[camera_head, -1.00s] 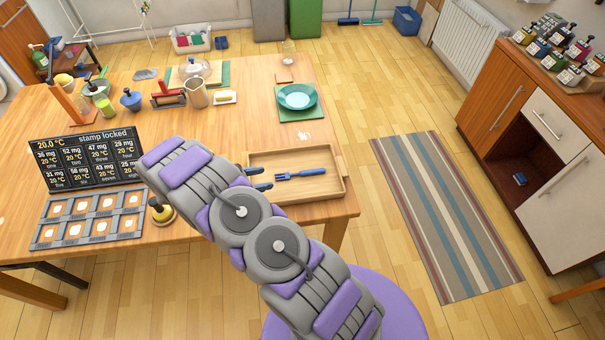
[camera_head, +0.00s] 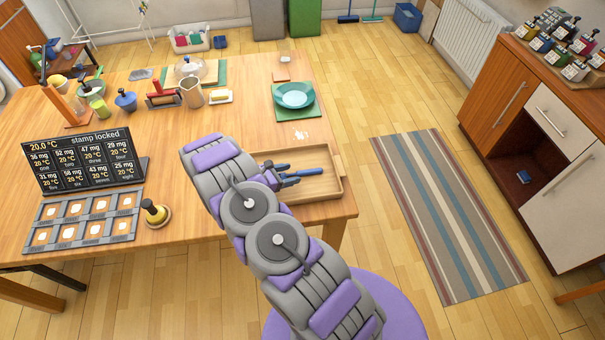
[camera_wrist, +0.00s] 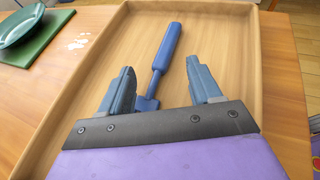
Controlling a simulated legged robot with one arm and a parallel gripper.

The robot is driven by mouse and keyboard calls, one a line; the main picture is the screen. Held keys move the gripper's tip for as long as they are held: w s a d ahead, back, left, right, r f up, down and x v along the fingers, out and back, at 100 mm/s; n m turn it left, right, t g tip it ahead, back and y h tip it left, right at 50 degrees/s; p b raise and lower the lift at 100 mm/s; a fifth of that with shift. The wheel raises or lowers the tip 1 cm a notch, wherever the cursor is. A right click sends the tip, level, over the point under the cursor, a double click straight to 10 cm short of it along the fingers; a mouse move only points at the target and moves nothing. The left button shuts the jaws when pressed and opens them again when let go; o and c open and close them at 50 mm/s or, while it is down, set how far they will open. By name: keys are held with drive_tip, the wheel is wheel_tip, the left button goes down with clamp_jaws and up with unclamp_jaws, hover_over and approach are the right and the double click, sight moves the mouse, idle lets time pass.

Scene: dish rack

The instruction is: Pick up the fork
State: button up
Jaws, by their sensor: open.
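The blue fork (camera_wrist: 168,52) lies flat in a wooden tray. In the wrist view its handle points away and its head end is near my gripper, partly hidden behind the gripper's dark edge. My gripper (camera_wrist: 162,84) is open, with one finger on each side of the fork's narrow part and nothing clasped. In the head view the fork (camera_head: 306,172) shows in the tray (camera_head: 334,192), with my gripper (camera_head: 279,171) at its left end. Whether the fingers touch the tray floor cannot be told.
The tray has raised rims, and its right part is bare. A teal plate (camera_head: 295,95) on a green board (camera_head: 311,112) stands behind the tray. A yellow-based stamp (camera_head: 155,213) and a sign (camera_head: 84,160) stand to the left on the table.

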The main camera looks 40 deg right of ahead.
sight(299, 173)
drive_tip(key=shift+s+d+f+b, duration=0.1)
drive_tip(key=shift+f+b, duration=0.2)
drive_tip(key=shift+b+x, duration=0.4)
drive_tip(key=shift+x, duration=1.65)
drive_tip(key=shift+a, duration=0.25)
clamp_jaws()
drive_tip(key=shift+r, duration=0.15)
